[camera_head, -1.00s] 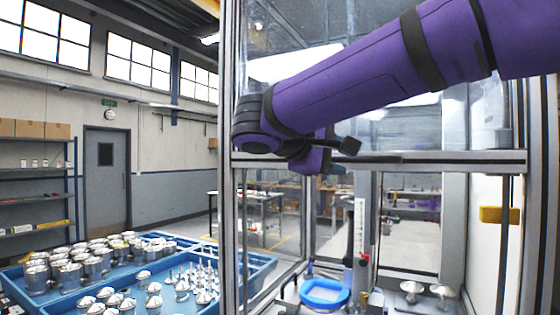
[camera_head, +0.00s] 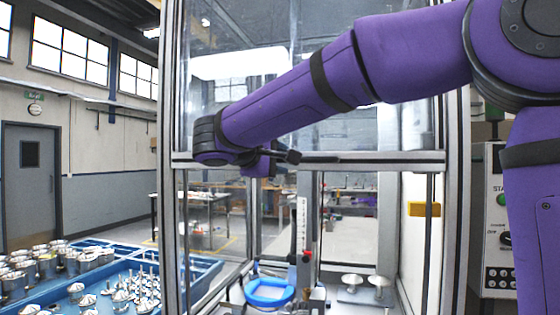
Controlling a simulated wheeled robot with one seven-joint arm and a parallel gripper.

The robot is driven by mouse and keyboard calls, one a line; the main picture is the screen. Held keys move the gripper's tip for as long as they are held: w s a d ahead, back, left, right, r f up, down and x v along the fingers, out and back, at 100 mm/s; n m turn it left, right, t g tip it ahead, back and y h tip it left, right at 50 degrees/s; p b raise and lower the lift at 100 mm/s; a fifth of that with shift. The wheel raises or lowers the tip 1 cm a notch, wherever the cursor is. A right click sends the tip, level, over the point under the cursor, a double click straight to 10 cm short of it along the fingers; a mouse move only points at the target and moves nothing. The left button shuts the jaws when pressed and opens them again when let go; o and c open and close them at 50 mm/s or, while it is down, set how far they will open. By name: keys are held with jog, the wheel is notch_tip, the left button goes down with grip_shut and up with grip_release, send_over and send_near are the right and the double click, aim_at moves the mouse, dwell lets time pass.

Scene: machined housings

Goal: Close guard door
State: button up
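The guard door is part of a clear-panelled enclosure in a silver frame. A horizontal silver rail (camera_head: 380,162) crosses the front at mid-height. Which panel is the door, and how far it stands open, I cannot tell. A yellow block (camera_head: 424,209) sits at the right side of the enclosure. My purple arm reaches from the right across the front. My gripper (camera_head: 286,157) is at the arm's left end, level with the rail. It is small and dark, partly hidden by my wrist; its fingers and any contact are unclear.
Inside the enclosure are a blue ring-shaped fixture (camera_head: 270,291), a clear column and metal mushroom-shaped parts (camera_head: 379,283). A control panel (camera_head: 496,215) stands at the right. Blue trays (camera_head: 200,271) of metal parts lie at the lower left.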

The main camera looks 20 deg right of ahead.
jog(key=shift+w+d, duration=0.1)
jog(key=shift+d, duration=0.15)
